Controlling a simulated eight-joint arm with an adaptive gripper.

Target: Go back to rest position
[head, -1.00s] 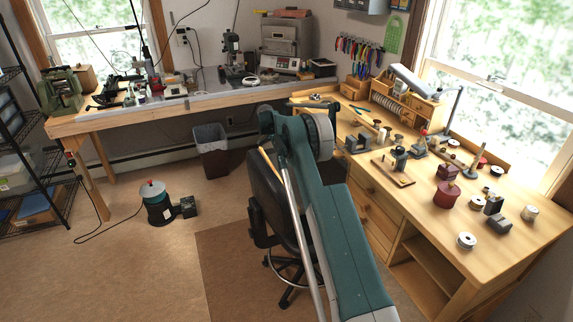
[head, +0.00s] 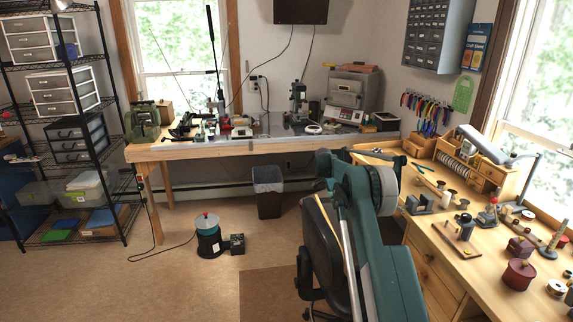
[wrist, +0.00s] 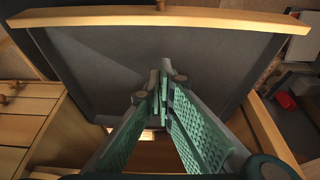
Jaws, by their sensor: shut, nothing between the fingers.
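My gripper (wrist: 165,82) shows in the wrist view with its two green, textured finger pads converging. The fingertips are together and nothing is between them. The fingers lie in front of a dark grey flat surface (wrist: 85,62) framed by light wood, which looks like the inside of an open drawer. I cannot tell whether the fingertips touch it. In the head view my green arm rises from the bottom and bends near the workbench corner.
A wooden workbench (head: 455,230) with several tools stands at the right. A black chair (head: 318,255) is close beside my arm. A long bench (head: 190,150) runs along the back, with a waste bin (head: 268,200) under it. Black wire shelves (head: 115,130) stand left.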

